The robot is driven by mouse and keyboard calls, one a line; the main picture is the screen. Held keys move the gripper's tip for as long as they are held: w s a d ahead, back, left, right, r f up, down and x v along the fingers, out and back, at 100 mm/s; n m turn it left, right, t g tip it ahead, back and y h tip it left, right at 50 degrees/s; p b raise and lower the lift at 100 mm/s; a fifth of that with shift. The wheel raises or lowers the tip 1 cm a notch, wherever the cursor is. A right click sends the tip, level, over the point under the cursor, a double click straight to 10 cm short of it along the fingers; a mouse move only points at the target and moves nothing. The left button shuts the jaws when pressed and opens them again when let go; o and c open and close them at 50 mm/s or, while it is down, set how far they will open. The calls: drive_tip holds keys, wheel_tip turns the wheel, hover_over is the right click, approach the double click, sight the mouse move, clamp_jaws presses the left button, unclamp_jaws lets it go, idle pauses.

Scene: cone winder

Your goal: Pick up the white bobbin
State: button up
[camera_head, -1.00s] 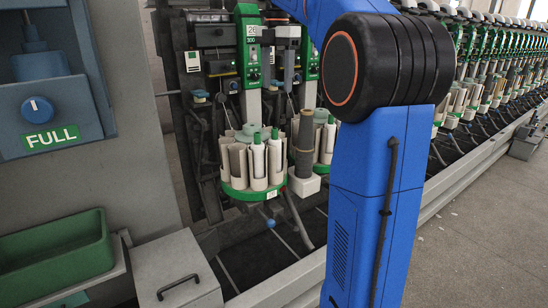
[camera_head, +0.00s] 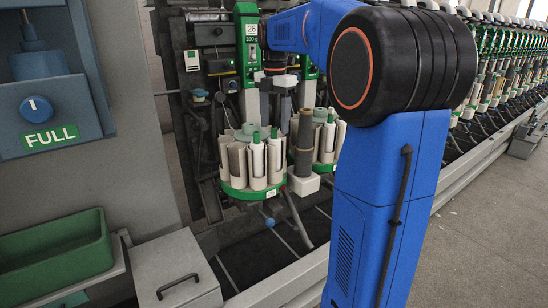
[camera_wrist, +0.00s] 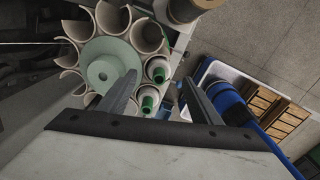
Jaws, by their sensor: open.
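Two white bobbins with green tops stand upright in the round magazine (camera_head: 236,190), at its front right. In the head view one white bobbin (camera_head: 257,163) is left of the other white bobbin (camera_head: 275,158). In the wrist view they show from above as white rings with green tips, one bobbin (camera_wrist: 157,69) farther up and the other bobbin (camera_wrist: 147,101) nearer. My gripper (camera_wrist: 159,77) is open and empty, its fingers spread on either side of these bobbins in the picture. In the head view it is above the magazine; the height gap is hard to tell.
Cream curved holders (camera_wrist: 113,18) ring a pale green central disc (camera_wrist: 103,72), close to my left finger. A dark grey cone (camera_head: 304,140) on a white block (camera_head: 303,184) stands right of the magazine. A green winder column (camera_head: 249,45) rises behind. A green bin (camera_head: 55,255) is at left.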

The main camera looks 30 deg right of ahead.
sight(274, 128)
drive_tip(key=shift+w+a+f, duration=0.1)
drive_tip(key=shift+f, duration=1.65)
drive_tip(key=c, duration=1)
